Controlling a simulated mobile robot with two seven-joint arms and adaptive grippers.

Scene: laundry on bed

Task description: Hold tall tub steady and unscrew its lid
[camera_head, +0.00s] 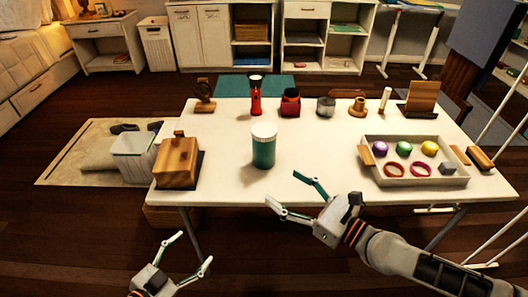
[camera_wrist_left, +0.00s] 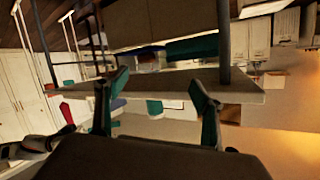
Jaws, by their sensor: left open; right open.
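The tall tub (camera_head: 264,151) is teal with a white lid (camera_head: 264,131) and stands upright near the middle of the white table. The lid sits on top of it. My left gripper (camera_head: 191,250) is open and empty, in front of the table's front edge at the lower left, well apart from the tub. Its two fingers (camera_wrist_left: 160,100) show spread in the left wrist view, which looks tilted at the table's edge. My right gripper (camera_head: 292,196) is open and empty by the table's front edge, to the right of the tub and nearer to me.
A wooden box (camera_head: 177,162) stands at the table's left. A white tray (camera_head: 373,181) with colored balls and rings lies at the right. A red bottle (camera_head: 256,100) and several small items line the back. The table around the tub is clear.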

